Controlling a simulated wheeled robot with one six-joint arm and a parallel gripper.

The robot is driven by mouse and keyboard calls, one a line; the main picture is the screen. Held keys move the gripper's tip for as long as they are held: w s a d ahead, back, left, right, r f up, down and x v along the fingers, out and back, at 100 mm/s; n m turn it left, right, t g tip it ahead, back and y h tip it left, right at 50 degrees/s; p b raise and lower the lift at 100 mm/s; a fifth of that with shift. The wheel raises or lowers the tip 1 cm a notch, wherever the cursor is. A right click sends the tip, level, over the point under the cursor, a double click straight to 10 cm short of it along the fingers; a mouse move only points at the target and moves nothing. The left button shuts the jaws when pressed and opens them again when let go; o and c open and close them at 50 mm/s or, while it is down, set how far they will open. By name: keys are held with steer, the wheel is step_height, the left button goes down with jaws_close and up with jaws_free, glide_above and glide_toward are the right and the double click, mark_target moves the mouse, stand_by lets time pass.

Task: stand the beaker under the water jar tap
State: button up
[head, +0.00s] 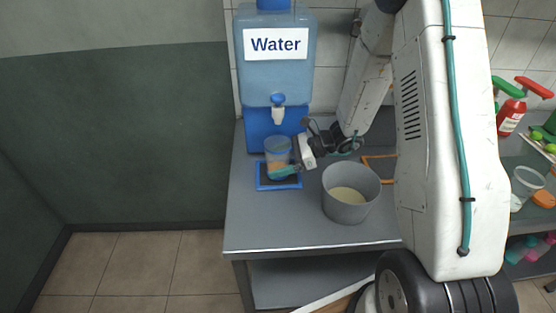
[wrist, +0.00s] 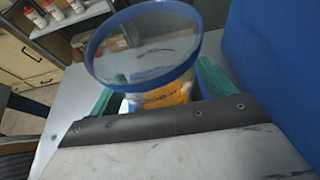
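The water jar (head: 274,75) is a blue dispenser with a "Water" label, standing at the back left of the grey table. Its tap (head: 278,108) is white with a blue top. The clear beaker (head: 278,152) stands upright below the tap, over a blue-rimmed dark tray (head: 264,185). In the wrist view the beaker (wrist: 145,60) shows its blue rim and an orange patch, between the teal fingers. My gripper (head: 282,172) is at the beaker's lower part, with fingers on both sides of it. Whether the beaker's base touches the tray is hard to tell.
A grey bucket (head: 350,194) with pale contents stands right of my gripper. An orange frame (head: 378,170) lies behind it. A shelf at the far right holds red bottles (head: 511,112) and a clear cup (head: 526,186). The table's front left is clear.

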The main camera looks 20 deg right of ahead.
steer(key=shift+r, duration=0.25)
steer(key=v, duration=0.7)
steer(key=shift+s+d, duration=0.1)
steer(key=shift+d, duration=0.2)
